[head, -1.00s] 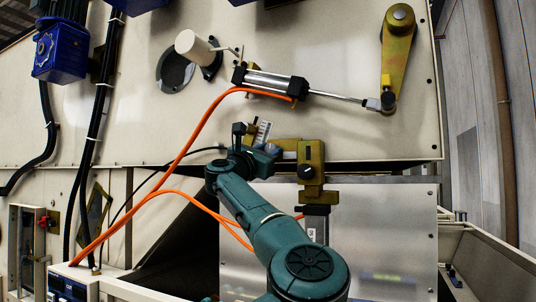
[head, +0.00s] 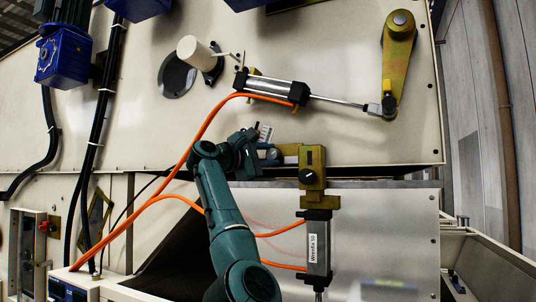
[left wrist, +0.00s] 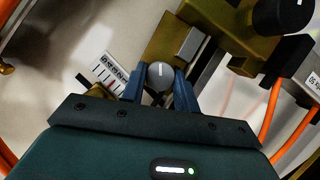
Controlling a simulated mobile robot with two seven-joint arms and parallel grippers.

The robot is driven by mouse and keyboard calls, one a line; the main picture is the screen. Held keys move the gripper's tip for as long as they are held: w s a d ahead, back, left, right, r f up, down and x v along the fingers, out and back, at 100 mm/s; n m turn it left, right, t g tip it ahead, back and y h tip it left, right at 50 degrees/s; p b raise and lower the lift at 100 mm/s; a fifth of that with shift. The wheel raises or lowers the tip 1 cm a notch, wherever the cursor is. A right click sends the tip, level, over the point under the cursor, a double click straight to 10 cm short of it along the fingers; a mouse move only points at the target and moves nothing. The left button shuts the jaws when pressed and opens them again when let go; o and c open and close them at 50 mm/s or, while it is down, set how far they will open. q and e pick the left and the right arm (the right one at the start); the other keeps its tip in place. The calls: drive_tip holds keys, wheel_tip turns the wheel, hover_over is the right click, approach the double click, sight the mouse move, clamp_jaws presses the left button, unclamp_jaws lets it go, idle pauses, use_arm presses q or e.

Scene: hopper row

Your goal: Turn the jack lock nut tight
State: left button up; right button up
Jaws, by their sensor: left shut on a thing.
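A grey round piece with a white mark, which looks like the jack lock nut (left wrist: 160,74), sits between my left gripper's two blue fingers in the left wrist view. My left gripper (left wrist: 160,90) is shut on it. In the head view my left gripper (head: 264,154) is at the left end of the brass bracket (head: 312,160), and my wrist hides most of the nut there. A white scale plate (left wrist: 108,71) with dark marks is just left of the fingers; it also shows in the head view (head: 265,132). My right gripper is in neither view.
A black knob (head: 306,176) is on the bracket, above a grey cylinder (head: 318,253) with orange hoses. Another cylinder (head: 270,88) with a rod to a brass lever (head: 398,60) is higher up. An orange hose (head: 190,150) runs close left of my arm.

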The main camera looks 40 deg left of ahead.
use_arm(q)
drive_tip(key=m+g, duration=0.1)
drive_tip(key=m, duration=0.2)
drive_tip(key=shift+r+m+g+p, duration=0.1)
drive_tip(key=shift+m+g+p, duration=0.35)
drive_tip(key=shift+m, duration=0.75)
drive_tip(key=m+g+y, duration=0.1)
drive_tip(key=m+g, duration=0.1)
drive_tip(key=m, duration=0.3)
drive_tip(key=shift+d, duration=0.1)
drive_tip(key=shift+g+y, duration=0.25)
drive_tip(key=shift+y, duration=0.05)
drive_tip(key=o, duration=1)
drive_tip(key=shift+r, duration=0.15)
